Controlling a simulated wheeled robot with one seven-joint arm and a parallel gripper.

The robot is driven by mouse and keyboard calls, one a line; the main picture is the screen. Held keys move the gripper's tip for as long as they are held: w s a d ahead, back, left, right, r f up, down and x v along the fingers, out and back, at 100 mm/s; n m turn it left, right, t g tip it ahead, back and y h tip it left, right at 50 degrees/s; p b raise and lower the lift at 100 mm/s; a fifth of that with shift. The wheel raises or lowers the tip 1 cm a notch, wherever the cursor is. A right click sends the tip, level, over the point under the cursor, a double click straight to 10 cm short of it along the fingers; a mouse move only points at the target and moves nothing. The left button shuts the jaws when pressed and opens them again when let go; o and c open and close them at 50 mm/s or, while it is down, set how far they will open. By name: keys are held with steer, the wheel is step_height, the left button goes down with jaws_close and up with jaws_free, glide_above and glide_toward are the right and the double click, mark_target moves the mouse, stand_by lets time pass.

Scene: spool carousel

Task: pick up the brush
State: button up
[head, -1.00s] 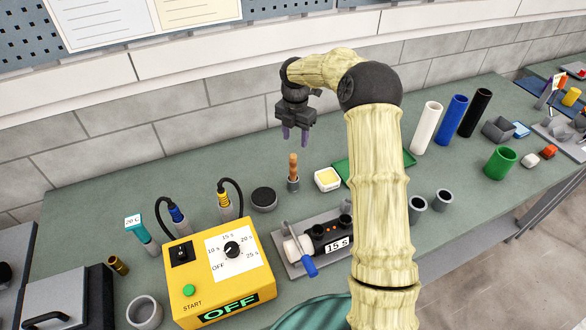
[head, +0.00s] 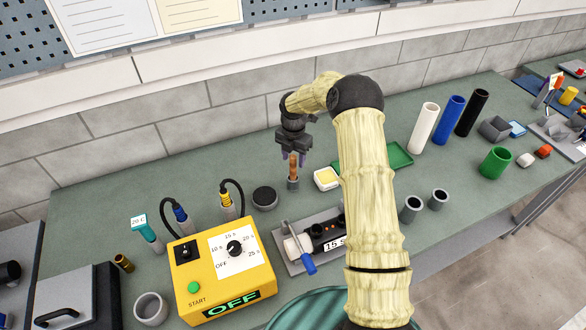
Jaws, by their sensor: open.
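The brush (head: 293,168) stands upright with its wooden handle up in a small grey holder (head: 293,184), on the green bench behind the yellow box. Its lower end is hidden in the holder. The jaws are open. I cannot tell from this view whether a finger touches the handle.
A round dark puck (head: 265,197) lies left of the holder, and a yellow-topped white dish (head: 326,179) lies right. The yellow control box (head: 222,270) and a grey fixture with a blue-handled clamp (head: 306,262) stand in front. A green tray (head: 398,158) is partly hidden behind my arm.

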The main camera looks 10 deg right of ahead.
mark_target(293, 163)
steer(key=shift+a+f+p, duration=0.1)
steer(key=shift+f+p, duration=0.5)
steer(key=shift+f, duration=1.05)
steer(key=shift+c, duration=0.5)
jaws_close()
